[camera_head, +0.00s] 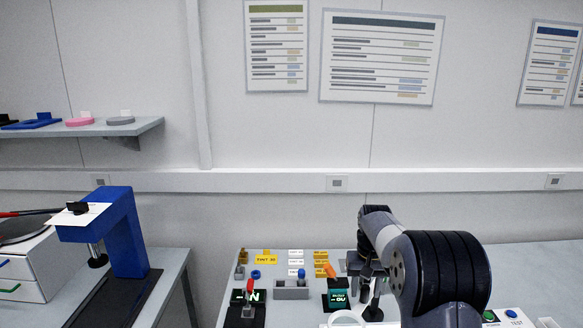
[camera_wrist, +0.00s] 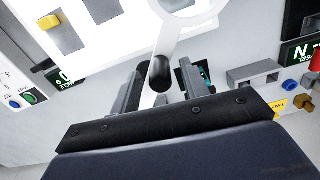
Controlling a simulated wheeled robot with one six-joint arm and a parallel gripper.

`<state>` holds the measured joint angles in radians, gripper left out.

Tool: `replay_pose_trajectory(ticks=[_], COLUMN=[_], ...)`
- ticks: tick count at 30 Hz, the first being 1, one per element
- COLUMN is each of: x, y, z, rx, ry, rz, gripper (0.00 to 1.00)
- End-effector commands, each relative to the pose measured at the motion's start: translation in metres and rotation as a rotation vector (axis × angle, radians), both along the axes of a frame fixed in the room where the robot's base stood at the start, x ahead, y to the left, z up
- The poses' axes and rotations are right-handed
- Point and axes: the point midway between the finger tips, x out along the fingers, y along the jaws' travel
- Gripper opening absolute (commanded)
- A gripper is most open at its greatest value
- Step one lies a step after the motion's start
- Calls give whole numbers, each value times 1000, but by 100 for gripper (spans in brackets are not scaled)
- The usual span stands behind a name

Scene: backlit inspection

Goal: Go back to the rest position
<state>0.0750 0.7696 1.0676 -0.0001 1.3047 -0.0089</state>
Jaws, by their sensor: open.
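My gripper (camera_head: 367,284) hangs over the bench at the lower middle of the head view, partly hidden by my own arm. In the wrist view my gripper (camera_wrist: 162,82) has its two grey fingers apart. A black rounded knob or handle end (camera_wrist: 161,73) shows between the fingers, in line with a white ring-shaped piece (camera_wrist: 172,35). I cannot tell whether the fingers touch it. The white ring also shows at the bottom edge of the head view (camera_head: 347,317).
A grey bench (camera_head: 540,265) holds a grey block with holes (camera_head: 291,290), a red-handled switch (camera_head: 248,292), an orange-handled switch (camera_head: 335,287) and yellow tags (camera_head: 265,259). A blue stand (camera_head: 127,232) is on the left table. A shelf (camera_head: 75,130) is on the wall.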

Motion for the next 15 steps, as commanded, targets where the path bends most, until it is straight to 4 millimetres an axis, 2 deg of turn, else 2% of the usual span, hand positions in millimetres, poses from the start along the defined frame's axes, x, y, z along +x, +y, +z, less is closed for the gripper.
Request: replay_pose_trajectory(ticks=[2,9,15], x=[-1,9,12], y=[1,11,13], z=[-13,-11,-11], rx=[0,0,0], ry=[4,-1,0], rz=[-5,-126,-161], gripper=[43,43,43])
